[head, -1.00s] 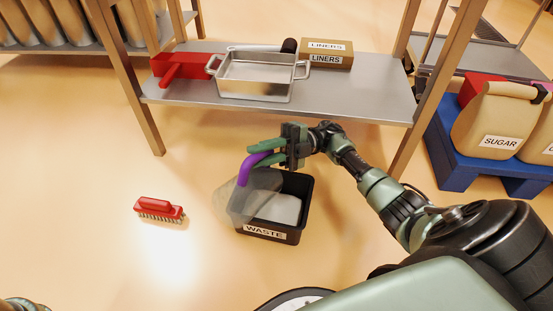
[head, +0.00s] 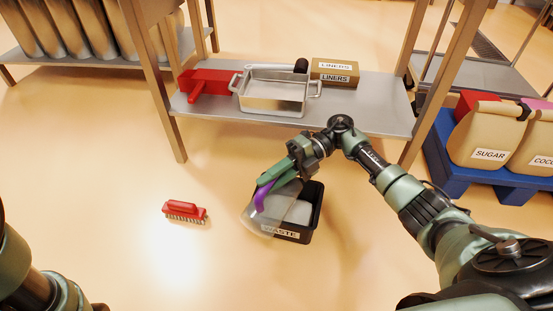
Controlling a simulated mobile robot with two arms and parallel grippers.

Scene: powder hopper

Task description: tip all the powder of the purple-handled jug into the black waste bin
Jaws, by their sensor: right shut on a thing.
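The clear jug (head: 272,211) with the purple handle (head: 264,193) is tilted over the left part of the black waste bin (head: 317,205). My right gripper (head: 272,178) is shut on the purple handle from above. The jug's lower left end hangs over the bin's front left rim and hides that side; I cannot tell whether they touch. A pale whitish mass (head: 299,212) shows inside the bin. I cannot tell how much powder is in the jug. Only part of my left arm shows at the lower left; its gripper is out of view.
A red brush (head: 184,210) lies on the floor left of the bin. Behind the bin, a low metal shelf (head: 376,105) holds a steel pan (head: 273,92), a red item (head: 205,82) and a liners box (head: 335,71). A blue pallet (head: 462,160) with sacks stands right.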

